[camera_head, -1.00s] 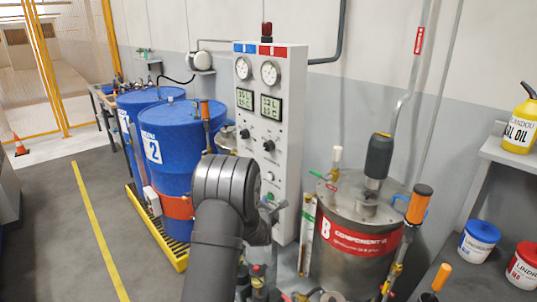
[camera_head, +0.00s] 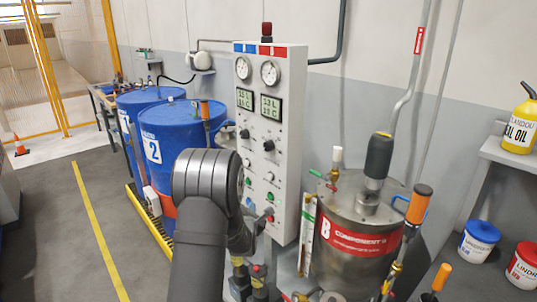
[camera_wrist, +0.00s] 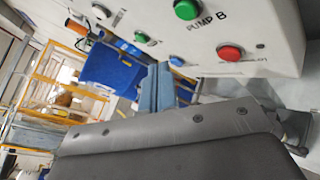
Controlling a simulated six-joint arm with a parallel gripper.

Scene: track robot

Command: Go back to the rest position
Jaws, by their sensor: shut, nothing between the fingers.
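My gripper (camera_head: 264,216) is in front of the lower part of the white control panel (camera_head: 278,135), partly hidden behind my dark arm. In the wrist view my gripper (camera_wrist: 160,78) shows as two blue-grey fingers closed together, with nothing between them. They point past the panel's lower edge, below a small row of buttons. A green button (camera_wrist: 187,9) marked PUMP B and a red button (camera_wrist: 230,52) are to the right of the fingers. Whether the fingers touch the panel cannot be told.
Blue drums (camera_head: 180,125) stand on a yellow-edged pallet (camera_head: 150,222) left of the panel. A steel tank (camera_head: 350,262) with a red label stands close at right. A shelf (camera_head: 505,152) holds a yellow oil jug (camera_head: 520,122). Open floor (camera_head: 60,240) lies at left.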

